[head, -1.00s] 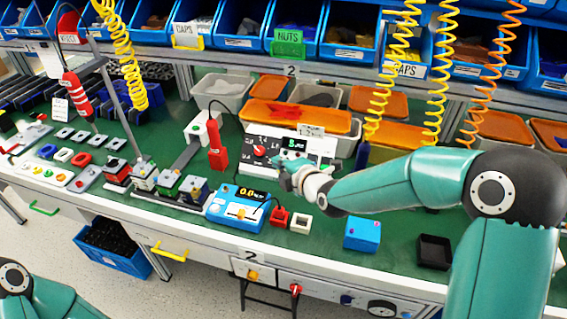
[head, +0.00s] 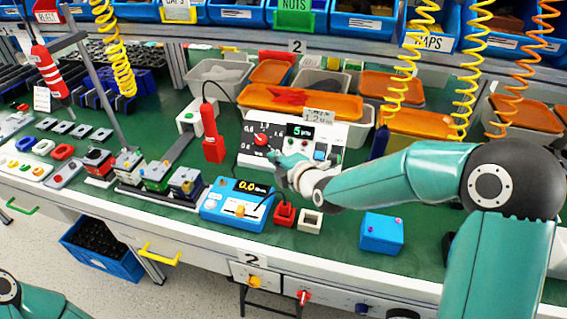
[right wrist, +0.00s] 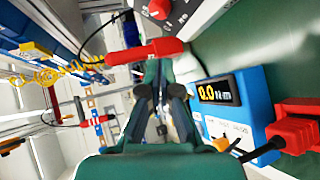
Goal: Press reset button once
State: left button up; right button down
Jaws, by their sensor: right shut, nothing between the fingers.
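The white control box (head: 248,156) stands on the green bench with a red rotary knob (head: 261,139) on a black dial and a small lit display (head: 300,131). A blue patch that looks like a button (head: 320,155) shows at its lower right; I cannot read a reset label. My right gripper (head: 273,158) is in front of the box, below and right of the knob, and hides part of the lower front. It is shut and empty. In the right wrist view its fingers (right wrist: 161,92) show, with the red knob (right wrist: 159,9) at the top. My left gripper is out of view.
A red upright tool (head: 211,140) stands left of the box. A blue meter (head: 238,205) reading 0.0, a red block (head: 284,214) and a white square block (head: 310,221) lie nearer the front. A blue box (head: 382,233) is at the right. Orange-lidded bins (head: 300,101) stand behind.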

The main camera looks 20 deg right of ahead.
jog(key=shift+d, duration=0.1)
jog(key=w+d+f, duration=0.1)
jog(key=w+f+b, duration=0.1)
jog(key=f, duration=0.1)
jog(key=w+d+f+b, duration=0.1)
jog(key=w+f, duration=0.1)
jog(key=shift+d+f, duration=0.15)
jog(key=shift+d, duration=0.2)
jog(key=shift+w+d+f+b, duration=0.4)
jog(key=shift+w+f+b, duration=0.15)
jog(key=shift+b, duration=0.15)
jog(key=shift+r, duration=0.1)
dwell(0.8)
jog(key=shift+w+d+f+b, duration=0.15)
jog(key=shift+f+b, duration=0.1)
jog(key=shift+b, duration=0.4)
